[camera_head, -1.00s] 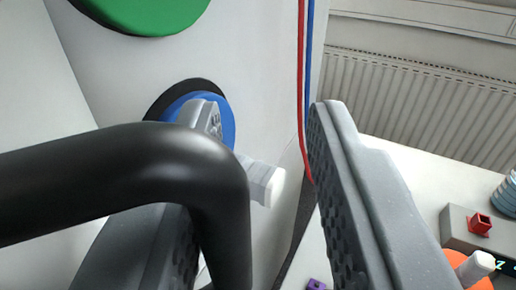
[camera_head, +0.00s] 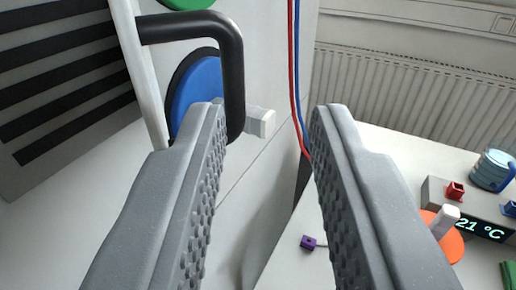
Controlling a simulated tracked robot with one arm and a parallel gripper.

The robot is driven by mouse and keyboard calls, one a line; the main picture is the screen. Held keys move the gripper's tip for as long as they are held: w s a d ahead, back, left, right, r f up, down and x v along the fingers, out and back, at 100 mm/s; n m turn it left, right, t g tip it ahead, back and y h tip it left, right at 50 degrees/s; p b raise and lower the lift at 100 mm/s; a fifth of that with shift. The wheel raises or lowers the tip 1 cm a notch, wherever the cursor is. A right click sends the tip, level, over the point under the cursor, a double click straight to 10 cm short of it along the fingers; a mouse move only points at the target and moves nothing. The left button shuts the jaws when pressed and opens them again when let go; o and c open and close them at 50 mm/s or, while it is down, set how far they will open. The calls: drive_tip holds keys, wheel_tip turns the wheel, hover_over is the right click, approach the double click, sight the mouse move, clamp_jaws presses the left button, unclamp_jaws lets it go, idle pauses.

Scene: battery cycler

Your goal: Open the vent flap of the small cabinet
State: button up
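A black bent handle (camera_head: 237,75) reaches right from a thin white upright edge, seemingly the vent flap (camera_head: 140,75) seen nearly edge-on. Left of that edge is a grey panel with black slots (camera_head: 62,92); I cannot tell whether it belongs to the flap or the cabinet behind it. My gripper (camera_head: 270,108) is open and empty, its two grey fingers wide apart. The handle's lower end is just beyond the left fingertip, not between the fingers; the fingertip overlaps it in view, and contact cannot be told.
Behind the handle are a blue disc (camera_head: 200,90) and a pale knob (camera_head: 261,122). Red and blue cables (camera_head: 295,70) hang in the middle. At right, a white table (camera_head: 375,150) carries a purple block (camera_head: 308,242), a grey display unit (camera_head: 484,227) and a blue jug (camera_head: 493,170).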

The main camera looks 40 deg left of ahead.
drive_tip(key=shift+b+v, duration=0.35)
drive_tip(key=shift+v, duration=1.85)
drive_tip(key=shift+a, duration=0.2)
